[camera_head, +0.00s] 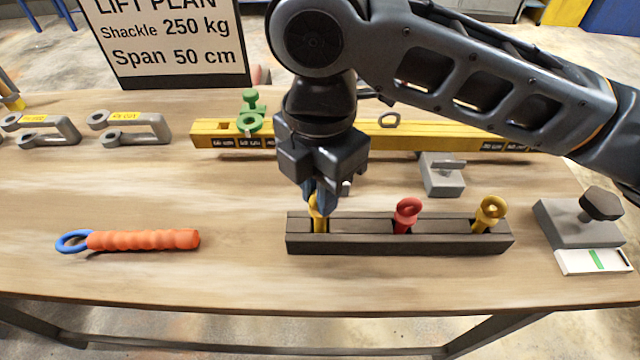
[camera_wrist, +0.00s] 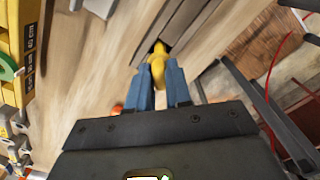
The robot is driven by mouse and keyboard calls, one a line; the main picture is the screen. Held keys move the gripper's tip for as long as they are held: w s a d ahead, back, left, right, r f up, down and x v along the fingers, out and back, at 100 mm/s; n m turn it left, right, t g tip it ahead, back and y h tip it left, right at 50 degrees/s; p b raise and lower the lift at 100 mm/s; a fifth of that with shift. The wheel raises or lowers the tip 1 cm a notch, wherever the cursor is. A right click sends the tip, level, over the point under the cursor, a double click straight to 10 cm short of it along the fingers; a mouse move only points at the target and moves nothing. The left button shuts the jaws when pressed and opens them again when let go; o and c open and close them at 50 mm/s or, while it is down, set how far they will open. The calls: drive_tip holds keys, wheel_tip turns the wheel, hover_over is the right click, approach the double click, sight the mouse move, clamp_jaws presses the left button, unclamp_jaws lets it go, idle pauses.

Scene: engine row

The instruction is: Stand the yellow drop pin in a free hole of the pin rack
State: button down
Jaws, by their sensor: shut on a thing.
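A yellow drop pin (camera_head: 320,224) is between the blue fingertips of my gripper (camera_head: 319,198), which is shut on it. The pin is upright at the left end of the dark pin rack (camera_head: 360,243), and its lower end appears to be in the left hole. How deep it sits is hard to tell. In the wrist view the yellow pin (camera_wrist: 158,66) shows between the fingers of my gripper (camera_wrist: 159,76), with the rack (camera_wrist: 190,30) beyond. A red pin (camera_head: 407,212) and another yellow pin (camera_head: 490,212) stand in the rack further right.
An orange-handled tool with a blue ring (camera_head: 140,240) lies left of the rack. A grey block with a dark knob (camera_head: 580,222) is at the right. A yellow beam (camera_head: 220,134), a small grey block (camera_head: 441,178) and grey shackles (camera_head: 135,130) lie behind. The front table strip is clear.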

drive_tip(key=shift+f+b, duration=0.45)
drive_tip(key=shift+f, duration=0.35)
drive_tip(key=c, duration=1)
unclamp_jaws()
drive_tip(key=shift+o, duration=0.2)
drive_tip(key=shift+r, duration=0.1)
wheel_tip(320, 180, up, 8)
drive_tip(key=shift+f, duration=0.15)
drive_tip(key=shift+s, duration=0.1)
